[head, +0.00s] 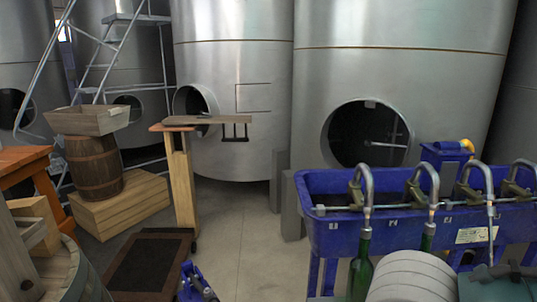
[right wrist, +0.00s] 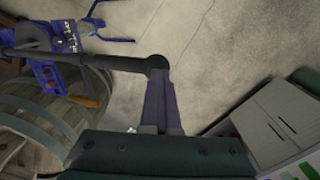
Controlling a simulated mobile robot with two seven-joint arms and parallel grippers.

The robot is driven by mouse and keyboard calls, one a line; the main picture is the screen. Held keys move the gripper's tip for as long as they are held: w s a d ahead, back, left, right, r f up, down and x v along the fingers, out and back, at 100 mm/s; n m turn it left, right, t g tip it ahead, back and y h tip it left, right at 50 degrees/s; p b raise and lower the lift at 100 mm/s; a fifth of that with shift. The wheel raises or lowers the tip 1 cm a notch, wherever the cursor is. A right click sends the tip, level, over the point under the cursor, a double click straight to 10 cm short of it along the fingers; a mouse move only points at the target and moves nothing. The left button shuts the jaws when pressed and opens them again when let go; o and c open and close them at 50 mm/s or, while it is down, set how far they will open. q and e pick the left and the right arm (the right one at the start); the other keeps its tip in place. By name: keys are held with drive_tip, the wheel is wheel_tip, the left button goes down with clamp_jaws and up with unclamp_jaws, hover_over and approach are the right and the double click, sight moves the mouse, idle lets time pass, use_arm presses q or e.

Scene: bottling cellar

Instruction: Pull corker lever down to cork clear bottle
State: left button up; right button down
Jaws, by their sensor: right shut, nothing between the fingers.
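In the right wrist view a blue metal frame, apparently the corker (right wrist: 42,72), stands at the upper left with a pale label on it. A dark lever (right wrist: 105,61) runs across from the left and ends in a round knob. My right gripper (right wrist: 160,78) is shut and empty, its fingertips at the knob; I cannot tell whether they touch it. In the head view a small blue part (head: 195,285), perhaps the corker, shows at the bottom edge. I cannot make out the clear bottle in either view. My left gripper is out of view.
A blue filler trough (head: 330,235) with several spouts stands at the right, a green bottle (head: 360,272) under one. A wooden tub (head: 82,280) is at the lower left, near a dark mat (head: 150,265). A wooden stand (head: 183,190) is behind. Bare floor lies mid-view.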

drive_tip(key=shift+s+f+b, duration=0.1)
drive_tip(key=shift+f+b, duration=0.5)
drive_tip(key=shift+f, duration=0.45)
drive_tip(key=shift+r, duration=0.1)
drive_tip(key=shift+s+d+f+b, duration=0.15)
drive_tip(key=shift+f+b, duration=0.25)
drive_tip(key=shift+f, duration=0.3)
drive_tip(key=shift+s+d+f+b, duration=0.15)
drive_tip(key=shift+f+b, duration=0.2)
drive_tip(key=shift+f, duration=0.35)
drive_tip(key=shift+f, duration=0.15)
drive_tip(key=shift+s+d+f+b, duration=0.15)
drive_tip(key=shift+f+b, duration=0.9)
drive_tip(key=shift+f, duration=0.2)
